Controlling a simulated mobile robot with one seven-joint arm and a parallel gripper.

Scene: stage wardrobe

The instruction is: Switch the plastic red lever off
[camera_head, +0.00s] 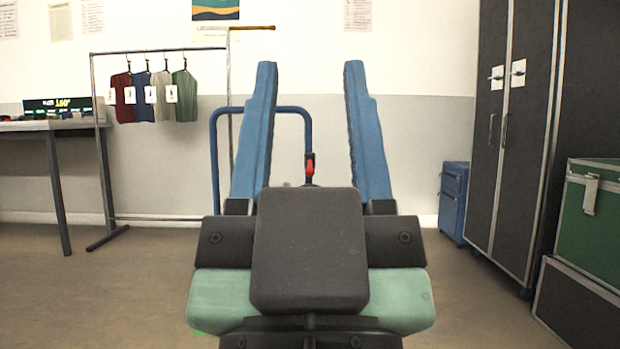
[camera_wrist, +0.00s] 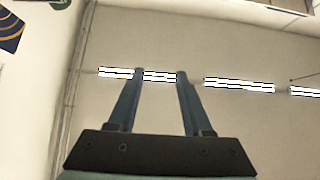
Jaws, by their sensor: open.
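The red lever (camera_head: 310,165) shows as a small red piece with a dark part at its top, in the middle of the head view. It stands beyond my gripper and appears between its fingers; its lower part is hidden behind my gripper's body. My gripper (camera_head: 311,75) is open and empty, its two blue fingers pointing up and away. In the wrist view my gripper (camera_wrist: 158,75) is also open, with only wall and ceiling lights behind it. The lever is not in the wrist view.
A blue tubular frame (camera_head: 213,160) stands behind the lever. A clothes rack (camera_head: 98,110) with several garments and a table (camera_head: 40,125) are at left. Floor between is clear.

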